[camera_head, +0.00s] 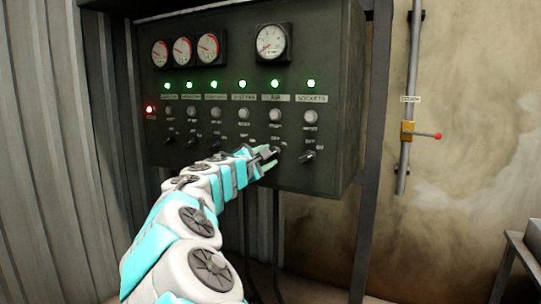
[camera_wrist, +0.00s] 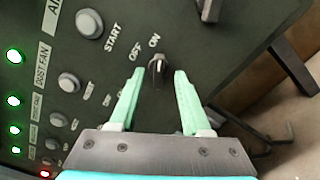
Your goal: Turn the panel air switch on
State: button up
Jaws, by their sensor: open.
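The dark panel (camera_head: 330,130) carries a row of rotary switches. The air switch (camera_head: 277,153) is below the AIR label (camera_head: 275,97) and partly hidden by my gripper (camera_head: 266,160). In the wrist view, the air switch (camera_wrist: 157,70) is a small black knob with a pale mark. The mark points up the picture, towards the ON lettering (camera_wrist: 154,40); OFF (camera_wrist: 135,50) is to its left. My gripper (camera_wrist: 158,74) is open, with one pale green finger on each side of the knob. Gaps show between knob and fingers.
The sockets switch (camera_head: 308,156) is close to the right of my gripper. A START button (camera_wrist: 90,23) lies up and left of the knob. Green lamps (camera_head: 275,83) are lit above the switches; a red lamp (camera_head: 150,109) is lit at left. A pipe with a valve (camera_head: 407,130) stands right.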

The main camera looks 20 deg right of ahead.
jog(key=v, duration=0.5)
jog(key=shift+a, duration=0.1)
jog(key=shift+s, duration=0.1)
